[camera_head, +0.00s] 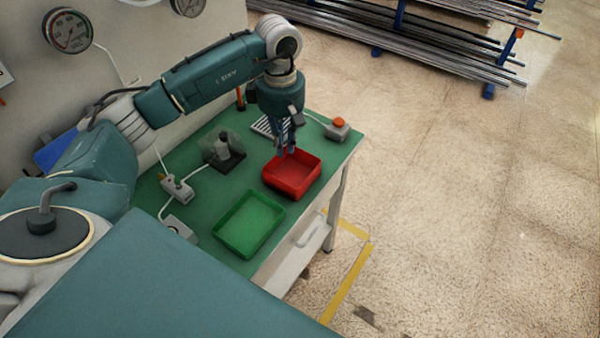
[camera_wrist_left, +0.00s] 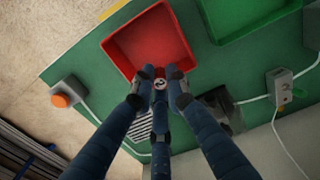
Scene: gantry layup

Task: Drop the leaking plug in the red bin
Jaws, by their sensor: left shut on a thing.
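The red bin (camera_head: 293,174) stands near the far right corner of the green table, empty as far as I can see. My left gripper (camera_head: 286,152) points down at the bin's back edge. In the left wrist view, my left gripper (camera_wrist_left: 160,80) is shut on a small round metallic plug (camera_wrist_left: 160,84), mostly hidden by the fingers. There the plug shows just at the near rim of the red bin (camera_wrist_left: 150,42); its height above the bin is hard to tell. My right gripper is not in view.
A green tray (camera_head: 250,223) sits left of the red bin. A dark fixture with a clear cover (camera_head: 226,152), a grey box with an orange button (camera_head: 338,129) and a slotted rack (camera_head: 263,127) stand behind. White cables cross the table (camera_head: 200,240).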

